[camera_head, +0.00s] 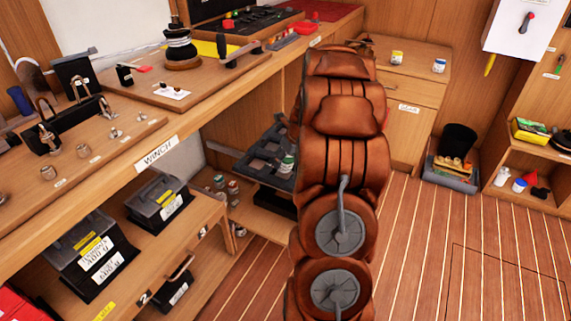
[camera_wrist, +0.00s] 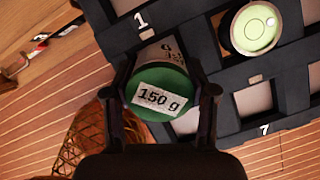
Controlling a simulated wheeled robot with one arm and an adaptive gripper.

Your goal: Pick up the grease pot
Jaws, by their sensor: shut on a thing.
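The grease pot (camera_wrist: 150,84), with a green lid and a white label reading "150 g", shows in the wrist view. My gripper (camera_wrist: 162,72) is shut on it, with a dark finger on either side. The pot is at the edge of the dark compartment tray (camera_wrist: 115,40); I cannot tell whether it still touches the tray. In the head view the tray (camera_head: 248,160) is on a low shelf under the bench. A green and white pot (camera_head: 287,165) shows there beside my arm; I cannot tell if it is the held one. My gripper is hidden there.
Another pot with a pale green lid (camera_wrist: 254,28) stands in a tray compartment. Several small jars (camera_head: 232,187) stand on the shelf left of the tray. The bench (camera_head: 225,95) overhangs the shelf. The planked floor (camera_head: 430,250) at the right is mostly clear.

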